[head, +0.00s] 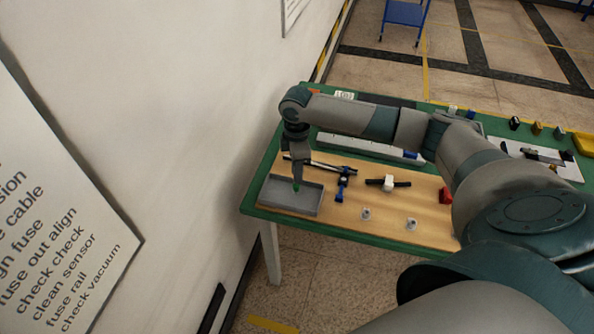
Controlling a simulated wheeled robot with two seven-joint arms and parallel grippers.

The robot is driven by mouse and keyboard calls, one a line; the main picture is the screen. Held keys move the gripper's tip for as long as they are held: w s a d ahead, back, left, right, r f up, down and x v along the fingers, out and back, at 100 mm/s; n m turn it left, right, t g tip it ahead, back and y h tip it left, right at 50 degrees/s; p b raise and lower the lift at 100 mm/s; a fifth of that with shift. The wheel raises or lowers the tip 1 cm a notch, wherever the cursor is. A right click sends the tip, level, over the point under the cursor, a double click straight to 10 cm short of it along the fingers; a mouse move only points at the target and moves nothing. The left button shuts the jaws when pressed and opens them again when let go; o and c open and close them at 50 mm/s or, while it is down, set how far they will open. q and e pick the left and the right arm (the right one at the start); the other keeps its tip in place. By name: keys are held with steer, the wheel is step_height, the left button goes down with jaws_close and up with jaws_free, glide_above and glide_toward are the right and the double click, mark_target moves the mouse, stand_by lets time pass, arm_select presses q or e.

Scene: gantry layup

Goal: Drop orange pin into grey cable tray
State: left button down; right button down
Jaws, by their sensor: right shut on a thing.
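The grey cable tray (313,203) lies at the left front corner of the wooden work board. My right gripper (297,181) points down above the tray's inside, towards its back part. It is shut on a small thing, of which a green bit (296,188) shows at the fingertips. I see no orange on the held thing, and most of it is hidden or too small to tell. I cannot tell whether it touches the tray floor. My left gripper is not in view.
Right of the tray are a black and blue clamp-like part (342,184), a white block with a black rod (389,183), two small metal pieces (366,214) and a red block (445,195). A long grey rail (370,148) lies behind. A wall stands left of the table.

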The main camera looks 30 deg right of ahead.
steer(key=shift+f, duration=0.15)
steer(key=c, duration=1.6)
jaws_free()
steer(key=shift+r+b, duration=0.35)
steer(key=shift+r, duration=0.3)
step_height(320, 180, up, 16)
steer(key=b, duration=0.4)
